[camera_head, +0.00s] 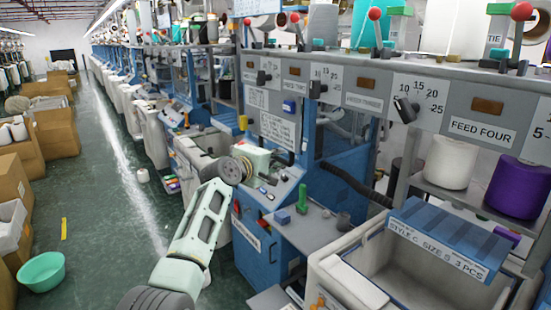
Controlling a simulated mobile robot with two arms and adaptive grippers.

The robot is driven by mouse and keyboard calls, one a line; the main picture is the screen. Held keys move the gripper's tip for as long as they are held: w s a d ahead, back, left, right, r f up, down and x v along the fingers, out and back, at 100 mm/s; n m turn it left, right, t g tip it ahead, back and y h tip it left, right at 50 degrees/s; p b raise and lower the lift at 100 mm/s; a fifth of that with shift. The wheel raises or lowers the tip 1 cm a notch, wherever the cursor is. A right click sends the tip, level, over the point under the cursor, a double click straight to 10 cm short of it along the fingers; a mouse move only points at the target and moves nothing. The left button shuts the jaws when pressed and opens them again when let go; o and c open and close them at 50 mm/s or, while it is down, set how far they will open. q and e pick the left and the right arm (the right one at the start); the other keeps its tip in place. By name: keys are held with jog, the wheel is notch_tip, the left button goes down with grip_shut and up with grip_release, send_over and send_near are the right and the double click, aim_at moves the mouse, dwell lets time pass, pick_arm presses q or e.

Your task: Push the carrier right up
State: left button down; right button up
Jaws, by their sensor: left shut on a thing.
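My left arm reaches from the bottom edge to the blue knitting machine (258,248) in the middle. My left gripper (265,186) is small and partly hidden behind its own wrist, over the machine's sloped top. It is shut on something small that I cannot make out. I cannot tell for sure which part is the carrier. A label on the machine's blue front is too small to read surely. My right gripper is not in view.
A grey shelf with a green block (302,198) stands right of the gripper. A green basin (41,271) lies on the left floor.

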pick_arm(q)
jog(key=shift+r, duration=0.7)
jog(key=c, duration=1.8)
grip_release()
jog(key=shift+c, duration=0.2)
jog(key=shift+o, duration=0.2)
jog(key=shift+f, duration=0.15)
jog(key=shift+a+f, duration=0.1)
jog(key=shift+f, duration=0.05)
jog(key=v, duration=1.2)
jog(key=shift+f, duration=0.1)
